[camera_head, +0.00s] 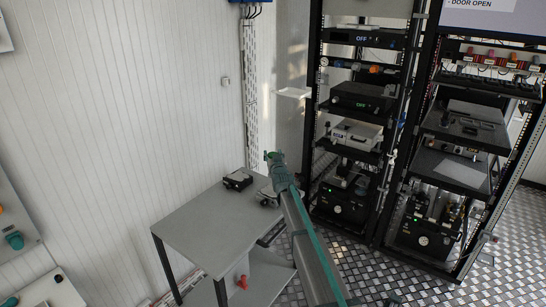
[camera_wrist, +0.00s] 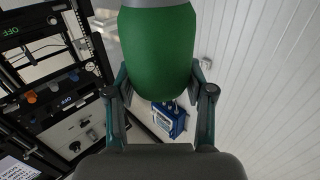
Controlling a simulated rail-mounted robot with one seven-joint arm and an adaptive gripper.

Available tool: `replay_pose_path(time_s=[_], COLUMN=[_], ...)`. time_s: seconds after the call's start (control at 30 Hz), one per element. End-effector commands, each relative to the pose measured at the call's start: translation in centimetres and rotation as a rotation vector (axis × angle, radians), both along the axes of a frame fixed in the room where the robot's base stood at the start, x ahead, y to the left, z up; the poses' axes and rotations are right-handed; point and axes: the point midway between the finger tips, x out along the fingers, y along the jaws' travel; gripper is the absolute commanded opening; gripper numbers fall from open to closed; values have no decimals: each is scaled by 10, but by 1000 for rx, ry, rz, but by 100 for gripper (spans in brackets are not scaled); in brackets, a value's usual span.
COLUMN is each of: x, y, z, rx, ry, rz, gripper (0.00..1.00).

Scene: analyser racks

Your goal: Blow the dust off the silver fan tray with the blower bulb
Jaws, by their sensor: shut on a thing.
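My gripper (camera_wrist: 160,98) is shut on a green rounded body with a grey collar, which looks like the blower bulb (camera_wrist: 156,50). The bulb fills the upper middle of the wrist view between the two fingers, and its tip is out of frame. In the head view my arm reaches up past the table's right edge, and my gripper (camera_head: 275,160) is small there. A silver box (camera_head: 357,134) sits on a middle shelf of the left rack; it may be the fan tray, but I cannot tell for sure. My gripper is apart from it, to its left.
A grey table (camera_head: 200,228) stands left of my arm. It carries a small dark box (camera_head: 238,181) and a light item partly hidden by my arm. A red object (camera_head: 242,283) is on its lower shelf. A second rack (camera_head: 455,170) stands at right. A blue device (camera_wrist: 170,119) shows beyond the bulb.

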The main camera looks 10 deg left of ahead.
Motion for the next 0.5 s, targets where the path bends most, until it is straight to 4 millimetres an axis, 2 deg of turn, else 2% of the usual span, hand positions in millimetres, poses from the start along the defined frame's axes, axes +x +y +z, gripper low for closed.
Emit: replay_pose_path(time_s=[0.17,0.5], x=[0,0], y=[0,0], z=[-10,-43], rx=[0,0], ry=[1,0], rz=[0,0], gripper=[44,44])
